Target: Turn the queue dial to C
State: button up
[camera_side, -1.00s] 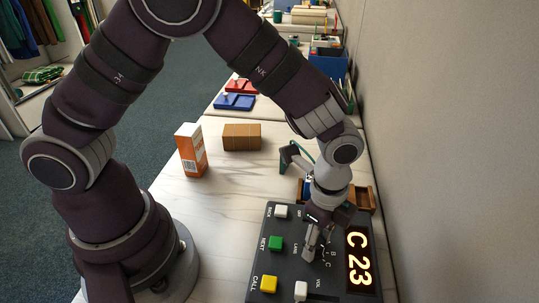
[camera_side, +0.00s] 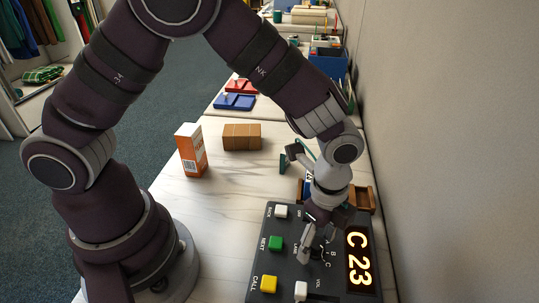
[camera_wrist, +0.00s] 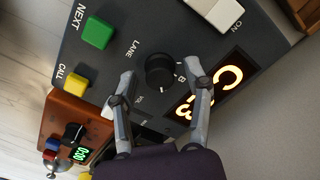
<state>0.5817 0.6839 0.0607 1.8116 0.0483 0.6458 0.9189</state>
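The queue dial is a round black knob (camera_wrist: 160,73) marked LANE on the dark grey console (camera_wrist: 92,60). It shows in the wrist view with a letter B beside it; I cannot tell where its pointer aims. The console's lit display (camera_side: 358,258) reads C 23. In the side view the letters A, B and C show beside my gripper (camera_side: 309,243), which hides the dial. In the wrist view my gripper (camera_wrist: 160,70) is open, with one finger on each side of the dial and gaps between them and the knob.
The console has a green NEXT button (camera_side: 276,243), a yellow CALL button (camera_side: 269,284) and white switches (camera_side: 281,211). An orange-white box (camera_side: 191,151) and a brown box (camera_side: 241,137) stand farther back.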

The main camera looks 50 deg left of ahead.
aim_at(317, 242)
notch_tip(317, 242, up, 12)
dwell(0.6)
jog(key=shift+m, duration=0.5)
notch_tip(317, 242, down, 12)
jog(key=shift+f, duration=0.1)
